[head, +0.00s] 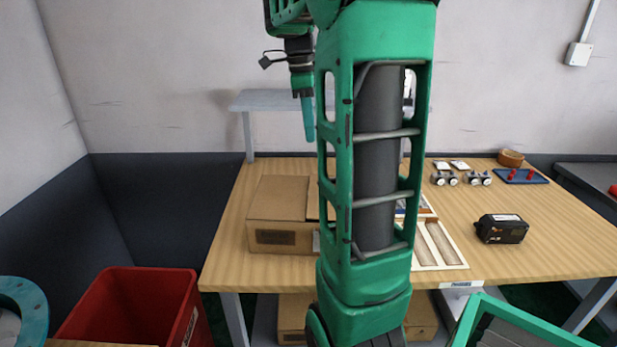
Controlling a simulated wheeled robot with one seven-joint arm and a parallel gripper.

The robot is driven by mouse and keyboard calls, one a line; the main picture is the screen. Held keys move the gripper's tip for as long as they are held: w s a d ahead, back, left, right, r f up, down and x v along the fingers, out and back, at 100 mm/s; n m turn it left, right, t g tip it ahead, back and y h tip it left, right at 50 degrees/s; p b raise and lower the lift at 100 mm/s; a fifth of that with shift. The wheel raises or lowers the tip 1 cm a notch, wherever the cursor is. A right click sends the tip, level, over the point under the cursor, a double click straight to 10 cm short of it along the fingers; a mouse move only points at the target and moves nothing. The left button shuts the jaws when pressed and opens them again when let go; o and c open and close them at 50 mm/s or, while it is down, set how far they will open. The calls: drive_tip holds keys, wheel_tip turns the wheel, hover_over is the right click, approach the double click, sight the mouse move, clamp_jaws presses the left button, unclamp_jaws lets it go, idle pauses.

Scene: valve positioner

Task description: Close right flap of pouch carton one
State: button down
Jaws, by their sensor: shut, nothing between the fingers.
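A brown cardboard carton (279,238) stands on the wooden table, left of centre, with a dark label on its front. Its top shows a flat cardboard panel on the left and a seam or edge near its right side. The right part of the carton, including most of any right flap, is hidden behind my arm, so I cannot tell how that flap lies. My gripper (308,138) points down with green fingers shut and empty. It appears above and behind the carton's top in the picture, apart from it.
A grey raised shelf (270,100) stands at the table's back. Right of my arm are a divided wooden tray (452,250), a black device (501,229), small valve parts (445,178), a blue tray (521,176) and a tape roll (511,158). A red bin (135,308) stands front left.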

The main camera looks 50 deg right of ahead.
sight(312, 191)
drive_tip(key=shift+t+y, duration=0.7)
drive_tip(key=shift+t, duration=0.1)
drive_tip(key=f, duration=0.4)
drive_tip(key=s+f, duration=0.1)
drive_tip(key=f, duration=0.9)
drive_tip(key=shift+s+a, duration=0.1)
drive_tip(key=shift+s, duration=0.3)
drive_tip(key=shift+f, duration=0.25)
drive_tip(key=shift+a+f, duration=0.25)
drive_tip(key=shift+f, duration=0.55)
drive_tip(key=shift+s+f, duration=0.15)
drive_tip(key=shift+s, duration=0.05)
drive_tip(key=shift+w+r, duration=0.15)
drive_tip(key=shift+r, duration=0.1)
